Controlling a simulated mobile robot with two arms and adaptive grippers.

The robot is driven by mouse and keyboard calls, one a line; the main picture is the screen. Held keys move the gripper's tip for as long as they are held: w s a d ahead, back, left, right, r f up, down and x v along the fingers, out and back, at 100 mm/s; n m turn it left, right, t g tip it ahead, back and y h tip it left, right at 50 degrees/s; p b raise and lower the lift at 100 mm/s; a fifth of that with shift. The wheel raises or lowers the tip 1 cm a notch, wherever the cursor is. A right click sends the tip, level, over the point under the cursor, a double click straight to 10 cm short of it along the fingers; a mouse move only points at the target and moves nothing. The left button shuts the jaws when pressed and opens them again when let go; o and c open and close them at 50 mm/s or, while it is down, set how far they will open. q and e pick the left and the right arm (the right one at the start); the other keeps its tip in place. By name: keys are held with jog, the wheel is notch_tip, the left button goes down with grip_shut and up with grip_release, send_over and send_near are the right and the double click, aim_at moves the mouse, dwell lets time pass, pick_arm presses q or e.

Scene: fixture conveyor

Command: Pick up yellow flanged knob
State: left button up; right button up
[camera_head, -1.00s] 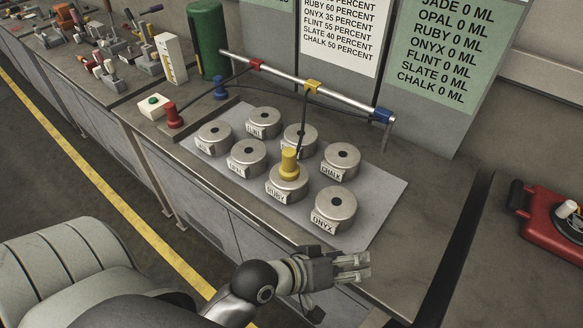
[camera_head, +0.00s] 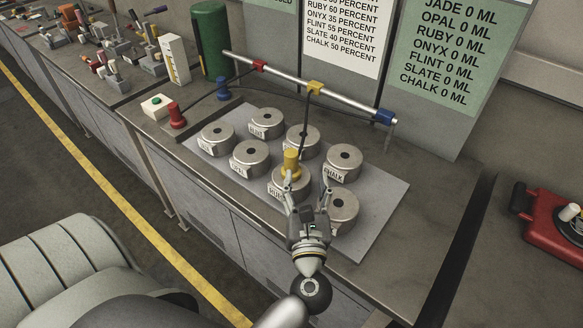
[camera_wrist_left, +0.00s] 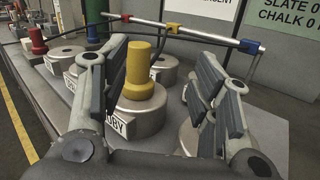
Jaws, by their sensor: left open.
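The yellow flanged knob (camera_head: 291,162) stands upright on top of the metal canister labelled RUBY (camera_head: 283,188), with a dark hose rising behind it. In the left wrist view the yellow knob (camera_wrist_left: 138,70) shows between my fingers, nearer the left one, beyond their tips. My left gripper (camera_head: 307,184) is open and empty, just in front of the RUBY canister, with its fingers pointing toward the knob. It also shows in the left wrist view (camera_wrist_left: 160,85). I cannot see contact between the fingers and the knob. My right gripper is not in view.
Other metal canisters stand around RUBY on a grey mat (camera_head: 385,200), including CHALK (camera_head: 342,163) close by on the right. A metal rail (camera_head: 290,82) with red, yellow and blue clamps runs behind. A red knob (camera_head: 177,115) and a blue knob (camera_head: 222,88) stand at the left.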

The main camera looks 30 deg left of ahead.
aim_at(292, 166)
pick_arm(q)
jog(key=w+a+n, duration=0.1)
jog(key=a+f+g+p, duration=0.1)
jog(key=a, duration=0.1)
jog(key=w+a+f+n+g+y+p, duration=0.1)
jog(key=shift+w+a+n, duration=0.2)
jog(key=shift+w+n, duration=0.1)
jog(key=shift+w, duration=0.05)
jog(key=shift+w+a, duration=0.35)
jog(key=shift+a, duration=0.05)
jog(key=p+x, duration=0.1)
jog(key=x, duration=0.1)
jog(key=f+p+x, duration=0.1)
jog(key=x, duration=0.1)
jog(key=shift+w+a, duration=0.2)
jog(key=shift+a, duration=0.05)
jog(key=shift+w+a+f, duration=0.15)
jog(key=shift+c, duration=0.5)
grip_shut()
